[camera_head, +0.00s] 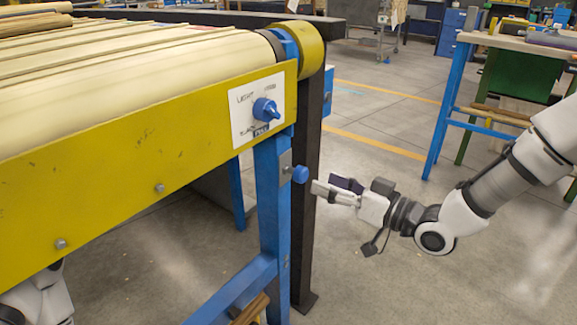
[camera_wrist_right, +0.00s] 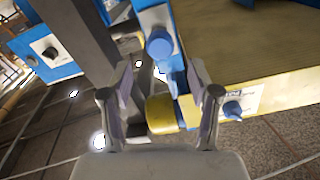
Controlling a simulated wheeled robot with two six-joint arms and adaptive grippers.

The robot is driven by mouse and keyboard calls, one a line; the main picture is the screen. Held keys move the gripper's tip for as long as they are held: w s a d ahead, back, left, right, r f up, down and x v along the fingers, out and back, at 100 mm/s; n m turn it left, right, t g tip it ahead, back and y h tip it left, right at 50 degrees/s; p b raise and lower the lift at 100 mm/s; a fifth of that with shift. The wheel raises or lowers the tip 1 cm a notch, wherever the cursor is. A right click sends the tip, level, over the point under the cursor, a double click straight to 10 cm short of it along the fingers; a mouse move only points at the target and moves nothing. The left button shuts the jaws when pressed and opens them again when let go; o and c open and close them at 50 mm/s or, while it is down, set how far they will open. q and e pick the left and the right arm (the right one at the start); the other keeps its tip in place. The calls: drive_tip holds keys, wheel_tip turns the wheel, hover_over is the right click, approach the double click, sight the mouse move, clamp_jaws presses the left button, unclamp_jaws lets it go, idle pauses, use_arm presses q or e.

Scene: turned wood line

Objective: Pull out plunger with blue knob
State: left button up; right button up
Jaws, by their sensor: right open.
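The plunger's round blue knob (camera_head: 300,174) sticks out to the right from a small plate on the blue leg under the yellow conveyor side. In the right wrist view the blue knob (camera_wrist_right: 160,43) lies beyond the fingertips, roughly centred between them. My right gripper (camera_head: 333,188) is open just to the right of the knob and points at it. In the wrist view both fingers of the right gripper (camera_wrist_right: 160,74) stand apart with nothing between them in their grip. My left gripper is not in view; only a white part of my own shows at the lower left.
A blue rotary selector (camera_head: 265,109) sits on a white label plate above the knob. A dark post (camera_head: 309,200) stands right behind the blue leg. A blue-legged workbench (camera_head: 455,95) stands at the back right. The floor between is clear.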

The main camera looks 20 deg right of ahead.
sight(305, 176)
drive_tip(key=b+x, duration=0.2)
drive_tip(key=x, duration=0.4)
drive_tip(key=shift+w+a+f, duration=0.15)
drive_tip(key=shift+f, duration=0.05)
drive_tip(key=shift+w+a+r, duration=0.15)
drive_tip(key=shift+w+a, duration=0.1)
drive_tip(key=shift+w, duration=0.15)
clamp_jaws()
